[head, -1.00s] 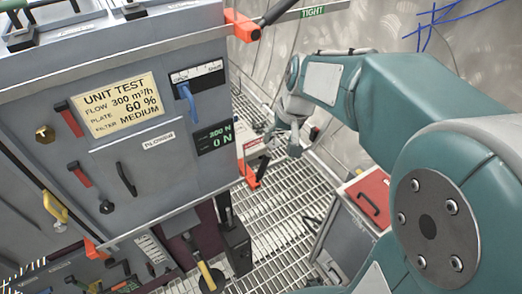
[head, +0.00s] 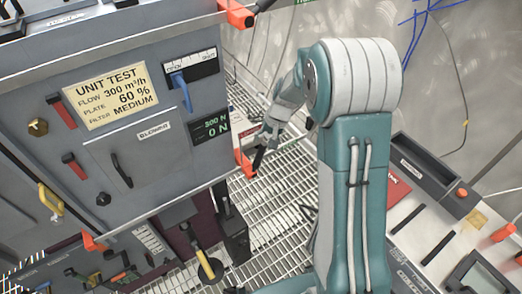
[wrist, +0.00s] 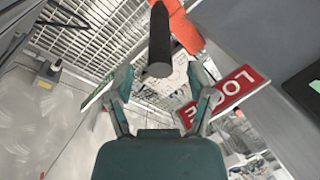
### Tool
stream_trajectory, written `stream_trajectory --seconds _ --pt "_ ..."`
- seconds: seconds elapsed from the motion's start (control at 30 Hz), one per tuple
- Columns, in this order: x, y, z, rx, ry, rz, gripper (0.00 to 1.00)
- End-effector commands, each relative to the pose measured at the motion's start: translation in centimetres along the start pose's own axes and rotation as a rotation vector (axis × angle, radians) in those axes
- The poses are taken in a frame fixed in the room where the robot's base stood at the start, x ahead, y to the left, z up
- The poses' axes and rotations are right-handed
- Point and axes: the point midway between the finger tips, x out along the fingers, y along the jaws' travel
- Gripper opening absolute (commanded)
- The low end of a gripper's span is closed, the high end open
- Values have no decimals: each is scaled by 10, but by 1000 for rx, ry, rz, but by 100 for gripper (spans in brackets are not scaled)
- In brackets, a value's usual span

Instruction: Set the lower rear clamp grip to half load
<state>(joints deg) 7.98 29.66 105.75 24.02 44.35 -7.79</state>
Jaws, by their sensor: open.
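The lower rear clamp (head: 243,166) is orange and sits at the lower right corner of the grey cabinet in the head view. Its black grip (head: 259,158) sticks out from it. In the wrist view the black grip (wrist: 159,42) is a thick bar reaching down from the top, with the orange clamp body (wrist: 187,30) beside it. My gripper (head: 268,138) is open, close to the grip. In the wrist view its two fingers (wrist: 160,84) are spread, and the grip's end shows between and just beyond the tips.
The cabinet has a "UNIT TEST" plate (head: 110,93) and a display (head: 211,127) reading 300 N and 0 N. An upper orange clamp (head: 237,14) is above. Grating floor (head: 285,195) lies below. A console (head: 440,215) stands at the right.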

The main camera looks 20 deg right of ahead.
Motion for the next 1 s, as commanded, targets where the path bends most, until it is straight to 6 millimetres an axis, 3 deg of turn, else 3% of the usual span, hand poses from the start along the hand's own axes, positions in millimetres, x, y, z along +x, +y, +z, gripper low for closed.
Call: stream_trajectory --seconds 0.1,0.3,0.63,0.67,0.8,1.0 --pt "22 0 1 1 -3 1 69" --pt "46 0 0 -1 -1 0 69" --pt "50 0 0 0 1 0 69" --pt "50 0 0 0 1 0 65" --pt "50 0 0 0 1 0 3" --pt "50 0 0 0 0 0 0"
